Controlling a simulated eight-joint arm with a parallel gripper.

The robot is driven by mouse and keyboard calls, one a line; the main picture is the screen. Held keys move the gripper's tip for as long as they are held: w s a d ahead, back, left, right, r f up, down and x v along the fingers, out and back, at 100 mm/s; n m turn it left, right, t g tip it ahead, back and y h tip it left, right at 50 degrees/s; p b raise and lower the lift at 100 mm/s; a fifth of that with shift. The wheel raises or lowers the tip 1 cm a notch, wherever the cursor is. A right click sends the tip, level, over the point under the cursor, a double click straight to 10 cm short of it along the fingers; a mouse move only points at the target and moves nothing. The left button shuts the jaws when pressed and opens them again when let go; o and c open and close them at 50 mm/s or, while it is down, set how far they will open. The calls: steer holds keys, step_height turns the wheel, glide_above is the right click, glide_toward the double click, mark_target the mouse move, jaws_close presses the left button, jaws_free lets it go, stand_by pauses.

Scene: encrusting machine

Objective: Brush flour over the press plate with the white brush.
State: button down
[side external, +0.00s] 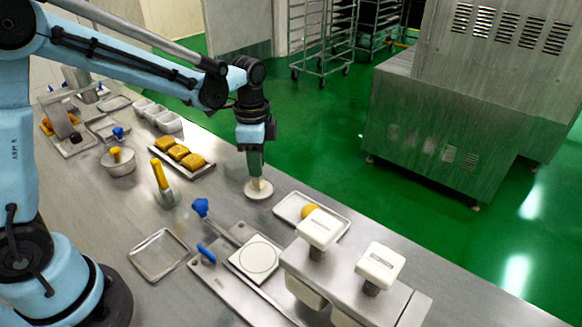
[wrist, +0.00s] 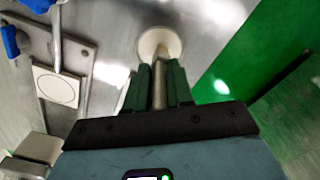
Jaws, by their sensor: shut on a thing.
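My gripper (side external: 256,170) points down over the far side of the table. In the wrist view my gripper (wrist: 159,70) has its two green fingers closed on the pale handle of the brush (wrist: 160,92). The brush's lower end (side external: 258,183) reaches down to a round white dish (side external: 250,194), also visible in the wrist view (wrist: 147,40); I cannot tell whether it touches the bottom. The press plate (side external: 258,256), a white square with a circle outline, lies nearer the front, apart from the brush. It shows at the left of the wrist view (wrist: 58,88).
A blue-handled lever (side external: 203,208) stands beside the press plate. White-capped posts (side external: 318,228) rise from a metal housing to its right. A tray with a yellow ball (side external: 312,212) lies right of the dish. A tray of golden pastries (side external: 181,154) and a yellow-handled tool (side external: 161,180) are left.

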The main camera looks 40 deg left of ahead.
steer(key=shift+f, duration=0.5)
stand_by(1.2)
steer(key=shift+r, duration=3.55)
